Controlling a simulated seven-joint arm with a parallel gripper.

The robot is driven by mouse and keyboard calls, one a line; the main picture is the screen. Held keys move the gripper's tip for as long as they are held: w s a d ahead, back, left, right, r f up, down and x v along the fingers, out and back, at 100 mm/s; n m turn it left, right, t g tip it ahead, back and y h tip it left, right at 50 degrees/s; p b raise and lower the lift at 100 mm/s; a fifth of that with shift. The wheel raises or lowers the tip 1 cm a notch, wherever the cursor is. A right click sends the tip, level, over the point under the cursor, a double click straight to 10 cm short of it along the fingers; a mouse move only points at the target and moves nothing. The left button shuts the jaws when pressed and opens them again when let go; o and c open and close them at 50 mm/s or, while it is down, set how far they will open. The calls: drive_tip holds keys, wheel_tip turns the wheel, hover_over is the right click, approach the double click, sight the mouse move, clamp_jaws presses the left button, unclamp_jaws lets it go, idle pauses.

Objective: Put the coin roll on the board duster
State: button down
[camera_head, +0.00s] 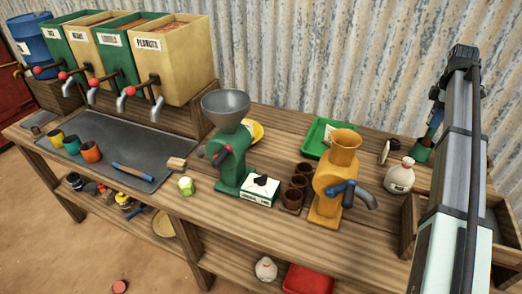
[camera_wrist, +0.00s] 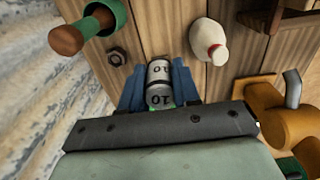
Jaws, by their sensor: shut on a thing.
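The coin roll (camera_wrist: 159,82) is a pale grey cylinder with dark bands and the number 10 on it. In the wrist view it sits between the blue fingers of my gripper (camera_wrist: 160,88), which is shut on it. I cannot make the roll out in the head view, where my gripper (camera_head: 434,122) is at the right, near the wall and partly hidden by my arm. I cannot tell its height above the table.
A pale green ball (camera_head: 186,186) lies beside the block.

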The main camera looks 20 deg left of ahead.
wheel_tip(320, 180, up, 3)
drive_tip(key=shift+w+r, duration=0.1)
drive_tip(key=shift+r, duration=0.1)
drive_tip(key=s+a+m, duration=0.2)
drive_tip(key=a+m, duration=0.1)
drive_tip(key=a, duration=1.4)
drive_tip(key=s+a+m, duration=0.2)
drive_tip(key=a+m, duration=0.1)
drive_tip(key=a, duration=1.3)
drive_tip(key=s+a+m, duration=0.2)
drive_tip(key=s+a, duration=0.1)
drive_tip(key=a, duration=1.4)
drive_tip(key=m, duration=0.7)
hover_over(175, 161)
wheel_tip(175, 161, down, 10)
drive_tip(key=shift+d+f, duration=0.1)
drive_tip(key=shift+f, duration=5.5)
